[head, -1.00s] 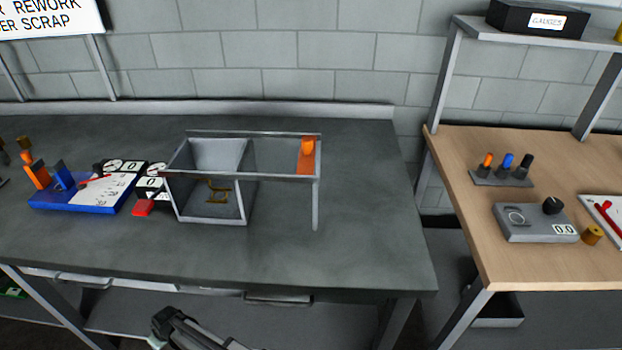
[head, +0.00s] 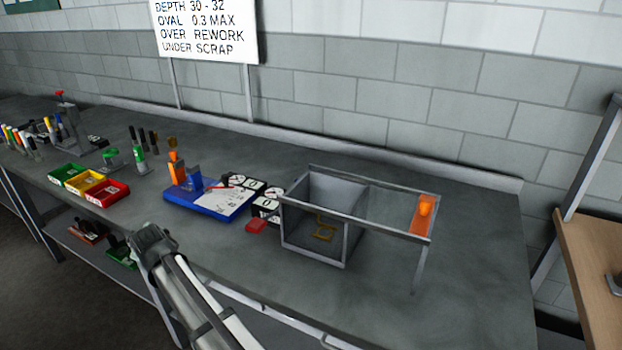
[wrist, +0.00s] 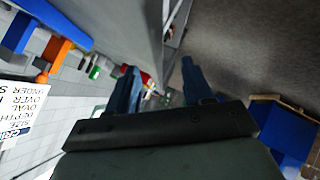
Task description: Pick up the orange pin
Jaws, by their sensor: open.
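An orange upright piece (head: 426,204) stands on an orange plate at the right end of a grey rail frame in the head view. Another orange upright piece (head: 177,168) stands beside a blue one on a blue tray (head: 197,209), left of the frame. I cannot tell for sure which is the orange pin. My gripper (head: 150,238) is in front of the bench, left of both orange pieces and apart from them. In the wrist view its two dark blue fingers (wrist: 160,82) are spread with nothing held between them. An orange shape (wrist: 57,52) shows at the wrist view's left.
The grey bench (head: 480,270) is clear at its right end. An open grey box frame (head: 345,245) stands mid-bench. Coloured bins (head: 90,185) and several markers are farther left. A sign (head: 208,32) stands behind.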

